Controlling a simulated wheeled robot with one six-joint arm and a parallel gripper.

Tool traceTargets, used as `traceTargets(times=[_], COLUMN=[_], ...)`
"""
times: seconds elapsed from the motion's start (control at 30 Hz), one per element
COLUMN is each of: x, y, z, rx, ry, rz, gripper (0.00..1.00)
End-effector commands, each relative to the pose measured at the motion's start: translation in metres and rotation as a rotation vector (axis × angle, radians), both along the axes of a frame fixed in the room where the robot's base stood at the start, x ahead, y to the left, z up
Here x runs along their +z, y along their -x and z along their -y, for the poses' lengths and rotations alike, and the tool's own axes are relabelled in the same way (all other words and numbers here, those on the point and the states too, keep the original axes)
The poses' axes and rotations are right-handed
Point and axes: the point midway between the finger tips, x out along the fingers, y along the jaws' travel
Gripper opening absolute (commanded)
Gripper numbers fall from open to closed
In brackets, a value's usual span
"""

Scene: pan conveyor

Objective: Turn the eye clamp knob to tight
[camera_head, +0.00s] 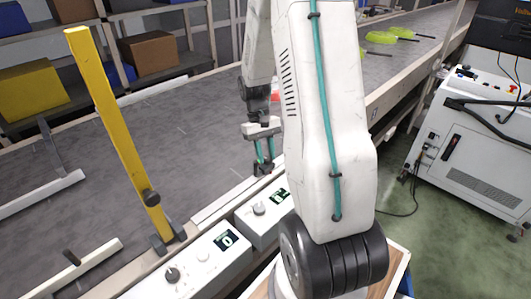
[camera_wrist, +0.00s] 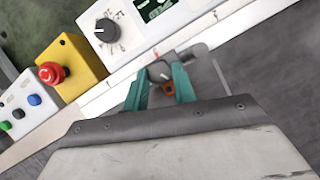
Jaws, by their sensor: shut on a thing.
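My gripper (camera_head: 264,158) is at the conveyor's near side rail, its teal fingers pointing down around a small dark knob. In the wrist view, the fingers of my gripper (camera_wrist: 160,80) stand either side of this dark round knob (camera_wrist: 159,70), which I take to be the eye clamp knob. They are shut on it. A small orange part (camera_wrist: 168,88) shows just below the knob. In the head view, my fingers mostly hide the knob.
A control box with a grey dial (camera_wrist: 106,30) and display stands beside the rail. A yellow box with a red stop button (camera_wrist: 51,73) is nearby. A yellow post (camera_head: 115,130) rises left of my gripper. The conveyor belt (camera_head: 190,125) is bare around my gripper.

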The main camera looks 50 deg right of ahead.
Motion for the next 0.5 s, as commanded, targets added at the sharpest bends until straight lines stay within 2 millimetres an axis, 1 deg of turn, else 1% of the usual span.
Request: traceTargets(times=[0.2, 0.5], x=[0.0005, 0.0006], y=[0.0002, 0.0011], z=[0.0026, 0.0037], rx=[-0.181, -0.348], ry=[0.001, 0.002], rz=[0.003, 0.002], gripper=[0.04, 0.04])
